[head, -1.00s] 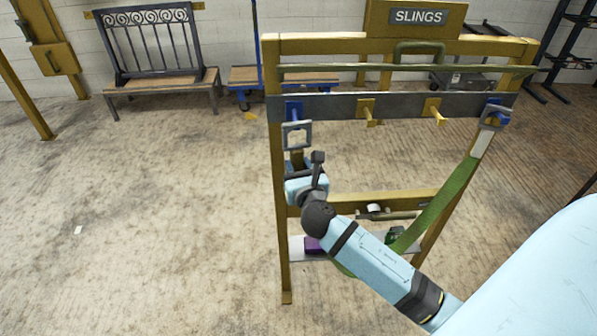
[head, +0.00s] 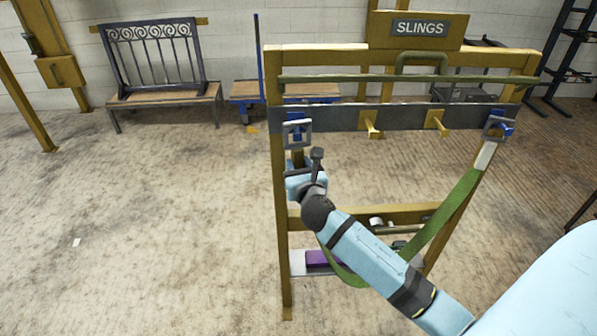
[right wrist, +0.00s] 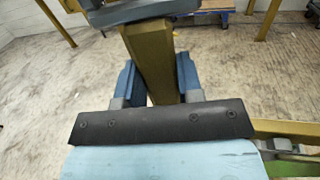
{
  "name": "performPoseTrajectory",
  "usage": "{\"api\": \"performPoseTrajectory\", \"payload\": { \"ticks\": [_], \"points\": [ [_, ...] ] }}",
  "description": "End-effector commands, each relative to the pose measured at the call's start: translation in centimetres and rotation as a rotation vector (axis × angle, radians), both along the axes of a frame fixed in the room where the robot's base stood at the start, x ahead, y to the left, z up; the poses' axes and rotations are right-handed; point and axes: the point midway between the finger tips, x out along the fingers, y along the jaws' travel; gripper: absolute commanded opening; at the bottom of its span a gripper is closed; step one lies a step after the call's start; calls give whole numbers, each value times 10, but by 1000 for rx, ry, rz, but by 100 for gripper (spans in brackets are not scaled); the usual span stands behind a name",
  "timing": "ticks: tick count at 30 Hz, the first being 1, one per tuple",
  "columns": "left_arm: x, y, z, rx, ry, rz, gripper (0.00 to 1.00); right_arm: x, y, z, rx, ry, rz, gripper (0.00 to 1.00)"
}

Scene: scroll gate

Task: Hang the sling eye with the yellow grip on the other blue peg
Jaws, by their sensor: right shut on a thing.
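My right gripper (head: 297,168) is shut on the yellow grip (right wrist: 152,55) below the grey sling eye. The eye (head: 285,134), a square ring, stands upright at the left blue peg (head: 297,116), overlapping it in the head view. I cannot tell whether the peg passes through it. The eye's lower edge also shows at the top of the right wrist view (right wrist: 130,12). The sling's other grey eye (head: 489,128) is at the right blue peg (head: 507,130). The green strap (head: 453,213) runs down from it and loops behind my right arm. My left gripper is not in view.
The yellow rack (head: 278,220) has a dark crossbar (head: 340,118) with two yellow pegs (head: 371,122) between the blue ones. A green rail (head: 350,78) runs above. A purple block (head: 318,259) lies on the low shelf.

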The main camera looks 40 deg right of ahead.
Motion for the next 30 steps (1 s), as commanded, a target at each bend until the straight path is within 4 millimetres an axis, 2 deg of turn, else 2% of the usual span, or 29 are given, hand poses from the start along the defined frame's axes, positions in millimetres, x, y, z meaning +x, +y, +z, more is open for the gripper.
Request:
{"api": "performPoseTrajectory", "payload": {
  "ticks": [17,30],
  "points": [
    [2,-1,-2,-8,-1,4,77,22,-13,-8,1,0,1,5],
    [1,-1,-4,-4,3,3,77,23,-14,-13,1,0,1,5]
  ]
}}
